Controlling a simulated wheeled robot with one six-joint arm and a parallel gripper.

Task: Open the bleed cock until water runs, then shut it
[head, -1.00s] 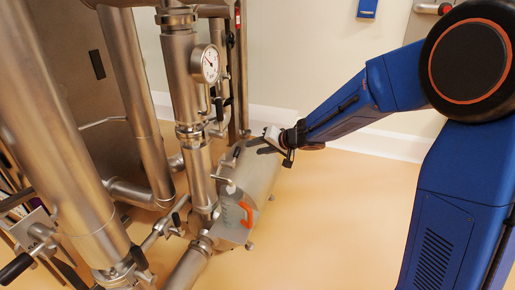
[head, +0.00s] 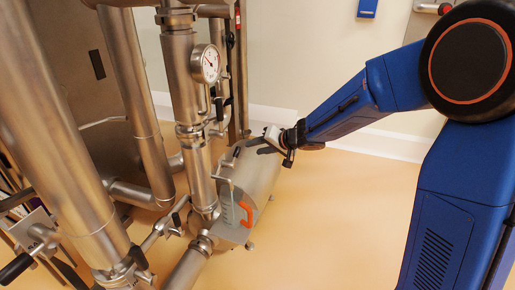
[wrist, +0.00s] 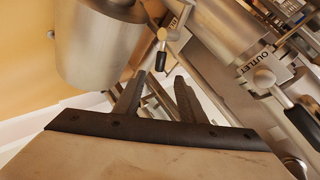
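The bleed cock appears to be the small fitting (head: 225,181) on the front of the steel pump casing (head: 262,172). A thin pale-blue stream, which looks like water (head: 232,206), falls from it past the orange handle (head: 247,214). My gripper (head: 268,147) is over the far upper part of the casing, apart from the fitting. In the wrist view its two dark fingers (wrist: 158,88) are spread with nothing between them. A short lever with a black grip (wrist: 162,60) shows just beyond the fingertips; I cannot tell whether it is the cock's lever.
A valve lever (wrist: 305,125) sits by an OUTLET label (wrist: 278,72) at the wrist view's right. Thick steel pipes (head: 75,150) and a column with a pressure gauge (head: 210,63) stand left. The floor (head: 330,220) right of the pump is clear.

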